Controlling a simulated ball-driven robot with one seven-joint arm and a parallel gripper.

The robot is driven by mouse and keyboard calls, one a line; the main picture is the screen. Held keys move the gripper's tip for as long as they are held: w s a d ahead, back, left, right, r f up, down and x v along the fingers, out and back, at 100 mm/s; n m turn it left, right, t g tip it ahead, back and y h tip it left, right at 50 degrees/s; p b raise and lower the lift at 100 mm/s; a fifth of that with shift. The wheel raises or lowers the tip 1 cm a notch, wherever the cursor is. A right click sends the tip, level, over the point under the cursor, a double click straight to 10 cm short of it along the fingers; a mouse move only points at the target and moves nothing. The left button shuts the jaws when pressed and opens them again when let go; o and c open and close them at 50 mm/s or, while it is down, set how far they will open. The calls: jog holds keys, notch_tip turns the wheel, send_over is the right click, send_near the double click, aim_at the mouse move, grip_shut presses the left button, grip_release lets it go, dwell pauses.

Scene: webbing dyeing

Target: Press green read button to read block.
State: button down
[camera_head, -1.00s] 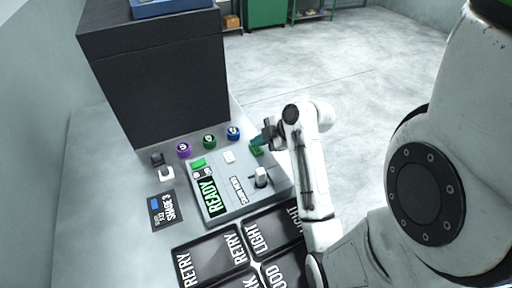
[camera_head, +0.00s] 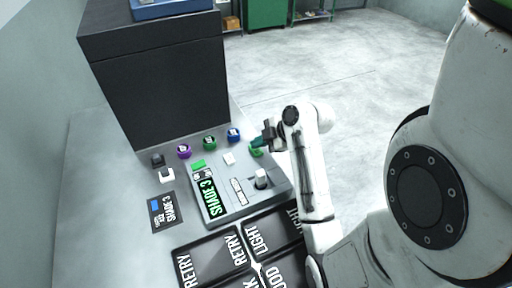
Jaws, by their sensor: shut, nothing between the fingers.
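The grey reader (camera_head: 234,211) lies on the table, and its green display (camera_head: 211,203) reads "SHADE 3". A green button (camera_head: 256,151) sits at the reader's far right corner. My gripper (camera_head: 259,141) is shut and empty, right at this button and partly covering it. I cannot tell whether the fingertips still touch the button. A green patch (camera_head: 198,164) and a small white piece (camera_head: 229,158) are on the reader's far part. A pale knob (camera_head: 262,178) stands near its right side.
A dark box (camera_head: 160,95) stands behind purple (camera_head: 184,151), green (camera_head: 209,143) and blue (camera_head: 233,134) round pots. A "SHADE 3" card (camera_head: 163,212) and small black (camera_head: 158,159) and white (camera_head: 167,175) pieces lie left. Labelled black trays (camera_head: 213,274) are in front.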

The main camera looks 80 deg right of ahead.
aim_at(259, 150)
jog(key=shift+r, duration=0.55)
notch_tip(259, 150, up, 5)
jog(key=p, duration=0.5)
dwell(0.9)
